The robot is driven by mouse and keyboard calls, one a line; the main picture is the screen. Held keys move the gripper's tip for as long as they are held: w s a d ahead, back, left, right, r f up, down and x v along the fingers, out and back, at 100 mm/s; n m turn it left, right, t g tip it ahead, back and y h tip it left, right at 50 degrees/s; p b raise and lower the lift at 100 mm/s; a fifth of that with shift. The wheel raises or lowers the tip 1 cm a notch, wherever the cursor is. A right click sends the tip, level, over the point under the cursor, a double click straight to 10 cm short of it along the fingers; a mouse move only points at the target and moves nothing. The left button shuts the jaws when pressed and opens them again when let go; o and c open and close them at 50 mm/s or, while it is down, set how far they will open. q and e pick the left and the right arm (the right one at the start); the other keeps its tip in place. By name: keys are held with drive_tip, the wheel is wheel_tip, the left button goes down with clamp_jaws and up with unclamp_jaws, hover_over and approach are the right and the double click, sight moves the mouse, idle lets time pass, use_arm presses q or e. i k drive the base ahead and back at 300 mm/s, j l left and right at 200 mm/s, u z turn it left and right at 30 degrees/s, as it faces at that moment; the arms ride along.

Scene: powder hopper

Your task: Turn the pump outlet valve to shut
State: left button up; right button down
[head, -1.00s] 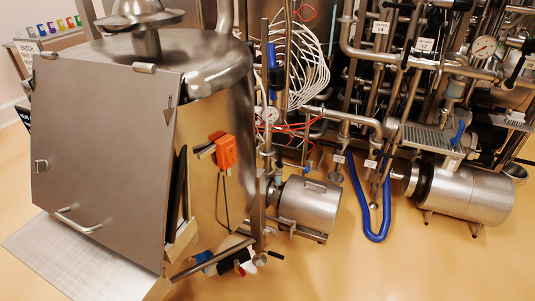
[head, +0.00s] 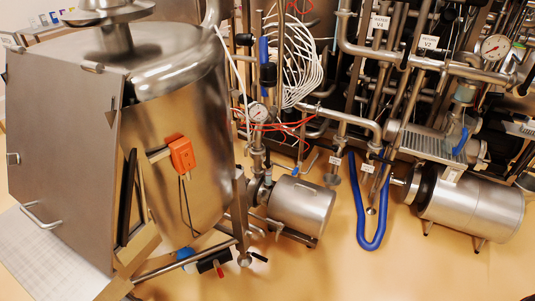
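A steel pump or motor body (head: 302,207) stands on the floor right of the hopper (head: 180,130). A larger steel pump or motor body (head: 475,207) lies farther right. Pipework rises from both. A blue lever (head: 461,140) sits above the larger body, and a small blue lever (head: 310,162) shows behind the smaller one. A black-handled fitting (head: 258,257) is low beside the hopper. I cannot tell which of these is the pump outlet valve, and no label naming it is readable. Neither of my grippers is in view.
A blue hose (head: 361,215) hangs in a loop between the two bodies. An orange box (head: 181,153) is on the hopper's side. A pressure gauge (head: 495,47) and tags V4 (head: 380,22) and V2 (head: 428,42) are on the piping. The floor at bottom centre is clear.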

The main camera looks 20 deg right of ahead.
sight(268, 165)
drive_tip(key=l+u, duration=0.1)
drive_tip(key=l, duration=1.7)
drive_tip(key=k+l+u, duration=0.15)
drive_tip(key=l, duration=0.75)
